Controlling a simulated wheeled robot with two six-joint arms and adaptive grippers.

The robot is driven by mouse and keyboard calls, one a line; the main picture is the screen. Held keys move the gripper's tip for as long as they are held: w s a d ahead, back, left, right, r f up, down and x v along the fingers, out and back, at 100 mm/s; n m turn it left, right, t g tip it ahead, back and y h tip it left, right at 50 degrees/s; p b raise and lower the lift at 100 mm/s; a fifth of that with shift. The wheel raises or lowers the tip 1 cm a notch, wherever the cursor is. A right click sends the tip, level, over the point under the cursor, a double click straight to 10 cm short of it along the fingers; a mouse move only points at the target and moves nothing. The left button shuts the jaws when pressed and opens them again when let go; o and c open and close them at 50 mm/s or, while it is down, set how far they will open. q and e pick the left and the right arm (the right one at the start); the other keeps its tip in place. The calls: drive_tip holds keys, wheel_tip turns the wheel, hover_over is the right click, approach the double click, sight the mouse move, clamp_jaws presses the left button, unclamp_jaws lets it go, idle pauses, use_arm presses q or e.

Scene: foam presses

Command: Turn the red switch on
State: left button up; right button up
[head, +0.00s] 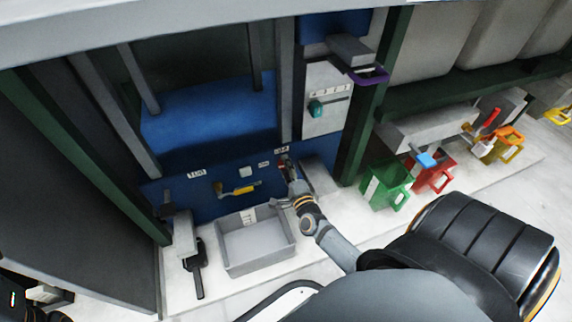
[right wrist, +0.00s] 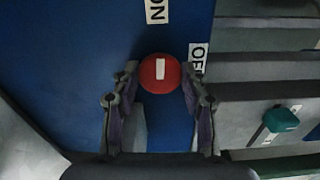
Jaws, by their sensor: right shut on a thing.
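The red switch (right wrist: 160,72) is a round red knob with a white line, on the blue panel of the press. In the right wrist view the line runs straight up and down. The ON label (right wrist: 155,10) is above the knob and the OFF label (right wrist: 198,60) is to its right. My right gripper (right wrist: 160,77) is shut on the knob, with one finger on each side. In the head view my right gripper (head: 287,168) reaches the blue panel and mostly hides the switch.
A grey open tray (head: 222,262) stands below the panel. A yellow handle (head: 242,190) is left of the switch. A teal knob (head: 316,108) sits on a pale panel above right. Green (head: 385,185) and red (head: 431,176) containers stand to the right.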

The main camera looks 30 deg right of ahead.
drive_tip(key=shift+n, duration=0.6)
drive_tip(key=o, duration=1.1)
drive_tip(key=shift+o, duration=0.2)
drive_tip(key=shift+s, duration=0.1)
drive_tip(key=v, duration=1.2)
drive_tip(key=shift+a, duration=0.1)
